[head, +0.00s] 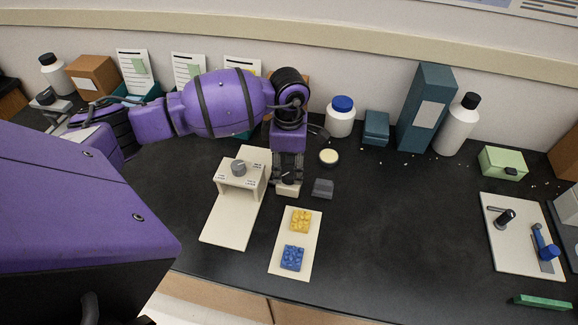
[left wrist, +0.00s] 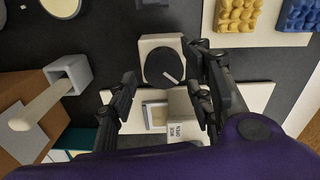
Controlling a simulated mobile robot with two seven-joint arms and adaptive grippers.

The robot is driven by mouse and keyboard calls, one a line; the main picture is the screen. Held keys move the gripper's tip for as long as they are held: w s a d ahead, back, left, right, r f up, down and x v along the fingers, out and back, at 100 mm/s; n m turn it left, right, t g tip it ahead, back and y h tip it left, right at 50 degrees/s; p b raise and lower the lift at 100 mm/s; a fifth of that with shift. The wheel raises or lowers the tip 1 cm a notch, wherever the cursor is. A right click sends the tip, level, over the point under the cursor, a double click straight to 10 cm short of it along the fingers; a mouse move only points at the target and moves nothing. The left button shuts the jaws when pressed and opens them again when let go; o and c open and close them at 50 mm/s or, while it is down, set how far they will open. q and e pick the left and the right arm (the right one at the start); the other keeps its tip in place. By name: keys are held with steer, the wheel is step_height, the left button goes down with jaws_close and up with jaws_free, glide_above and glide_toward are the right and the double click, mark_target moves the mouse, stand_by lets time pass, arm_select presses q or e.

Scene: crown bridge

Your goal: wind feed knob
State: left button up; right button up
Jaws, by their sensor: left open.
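A small white block with a dark round knob (left wrist: 163,68) stands on the bench; a white line marks the knob's face. In the head view the block (head: 288,190) shows just below my left gripper (head: 288,178). My left gripper (left wrist: 166,92) is open, its fingers on either side of the knob in the left wrist view, with nothing visibly gripped. Left of it stands a cream bridge (head: 228,183) with a grey knob (head: 238,168) on top. A plate lettered "WIDE OPEN" (left wrist: 184,130) shows in the left wrist view. No label shows which is the feed knob. My right gripper is out of view.
A cream plate with a yellow brick (head: 302,221) and a blue brick (head: 291,258) lies in front. A grey block (head: 323,188) and a round pot (head: 328,157) are close on the right. Bottles and boxes line the wall. The bench right of centre is mostly clear.

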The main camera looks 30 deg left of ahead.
arm_select(q)
steer(key=shift+f, duration=0.5)
steer(key=shift+c, duration=0.5)
steer(key=c, duration=1)
steer(key=shift+w+a+r, duration=0.1)
steer(key=shift+m, duration=0.3)
